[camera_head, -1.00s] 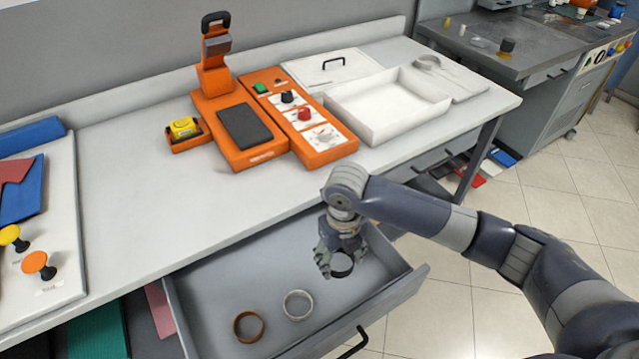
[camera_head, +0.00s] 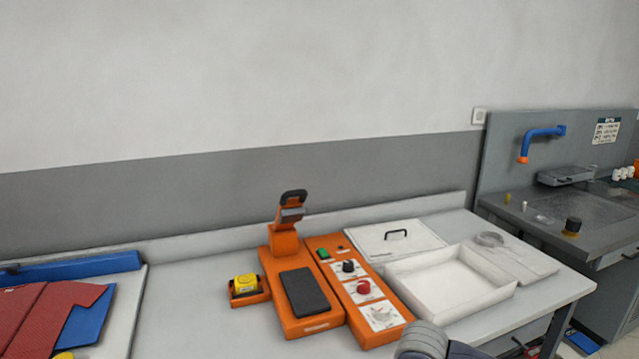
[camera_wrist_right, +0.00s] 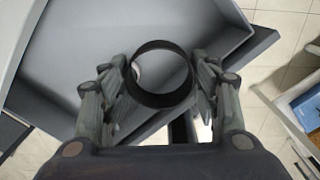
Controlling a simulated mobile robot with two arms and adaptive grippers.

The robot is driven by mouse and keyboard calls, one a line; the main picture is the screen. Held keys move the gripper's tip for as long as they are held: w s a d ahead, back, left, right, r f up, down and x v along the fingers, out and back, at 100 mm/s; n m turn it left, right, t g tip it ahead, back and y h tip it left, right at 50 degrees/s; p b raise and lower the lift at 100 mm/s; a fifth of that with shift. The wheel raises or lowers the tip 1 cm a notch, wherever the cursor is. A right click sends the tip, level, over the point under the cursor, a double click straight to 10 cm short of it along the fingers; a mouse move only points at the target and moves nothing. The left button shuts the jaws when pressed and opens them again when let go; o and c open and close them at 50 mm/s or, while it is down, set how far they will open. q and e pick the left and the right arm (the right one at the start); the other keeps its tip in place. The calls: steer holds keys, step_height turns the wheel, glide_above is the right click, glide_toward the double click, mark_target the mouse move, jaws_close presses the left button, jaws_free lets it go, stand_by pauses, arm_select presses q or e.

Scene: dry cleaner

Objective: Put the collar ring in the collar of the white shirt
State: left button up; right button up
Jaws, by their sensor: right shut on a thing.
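My right gripper (camera_wrist_right: 160,76) is shut on a black ring (camera_wrist_right: 158,100) in the right wrist view. The ring's round opening faces the camera, with a finger on each side of it. It is over the open grey drawer (camera_wrist_right: 75,60). In the head view only a piece of my right arm shows at the bottom edge; the gripper and ring are out of that view. No white shirt shows in either current view. My left gripper is not in view.
An orange machine (camera_head: 285,255) and an orange control panel (camera_head: 362,300) stand on the worktable (camera_head: 200,325). A white open tray (camera_head: 455,300) is to their right. A red shirt-shaped piece (camera_head: 45,320) lies on a board at left. A sink counter (camera_head: 540,225) stands at far right.

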steer(key=s+d+r+m+b, duration=0.2)
steer(key=s+r+m, duration=0.1)
steer(key=m, duration=1.2)
steer(key=s+d+r+m+b, duration=0.1)
steer(key=s+m, duration=0.4)
steer(key=m, duration=1.1)
step_height(320, 180, up, 2)
steer(key=shift+d+r+m+b, duration=0.1)
steer(key=shift+d+m+b, duration=0.25)
steer(key=shift+d, duration=0.55)
